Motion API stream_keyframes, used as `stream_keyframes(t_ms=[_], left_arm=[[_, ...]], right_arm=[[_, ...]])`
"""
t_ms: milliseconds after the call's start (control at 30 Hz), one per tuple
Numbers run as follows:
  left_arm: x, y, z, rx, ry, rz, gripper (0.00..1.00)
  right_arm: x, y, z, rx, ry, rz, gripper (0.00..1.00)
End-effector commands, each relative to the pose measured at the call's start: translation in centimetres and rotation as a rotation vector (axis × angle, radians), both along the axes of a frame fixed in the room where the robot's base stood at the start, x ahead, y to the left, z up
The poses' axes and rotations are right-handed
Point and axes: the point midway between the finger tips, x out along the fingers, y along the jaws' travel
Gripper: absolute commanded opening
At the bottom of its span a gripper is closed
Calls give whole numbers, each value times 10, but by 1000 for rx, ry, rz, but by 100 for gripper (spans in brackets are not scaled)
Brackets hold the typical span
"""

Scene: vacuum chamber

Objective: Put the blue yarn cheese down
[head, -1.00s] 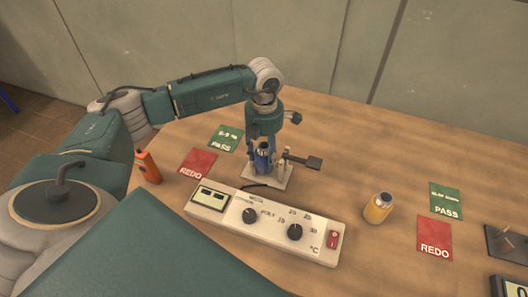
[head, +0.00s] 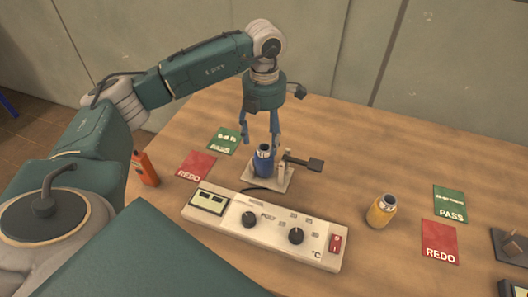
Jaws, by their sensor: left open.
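The blue yarn cheese (head: 263,161) stands upright on a small pale stand (head: 277,181) behind the control box. My left gripper (head: 260,142) is open just above it, its fingers apart and pointing down, holding nothing. My right gripper is not in view.
The white control box (head: 265,229) with knobs and a red switch lies in front of the stand. A dark lever (head: 303,162) sticks out right of the stand. Red and green cards lie left and right. An orange tool (head: 146,168) stands at left.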

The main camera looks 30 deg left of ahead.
Motion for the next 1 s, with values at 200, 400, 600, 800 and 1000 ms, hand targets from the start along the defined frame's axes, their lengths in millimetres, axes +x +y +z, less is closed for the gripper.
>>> stream_keyframes(t_ms=[200,400,600,800,1000], left_arm=[[1,0,31,0,-2,0,64],[0,0,40,0,0,-1,64],[0,0,40,0,1,-1,64],[0,0,40,0,0,-1,64],[0,0,40,0,0,-1,64]], right_arm=[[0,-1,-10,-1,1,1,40],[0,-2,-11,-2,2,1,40],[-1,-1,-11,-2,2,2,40],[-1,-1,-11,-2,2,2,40],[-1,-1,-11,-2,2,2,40]])
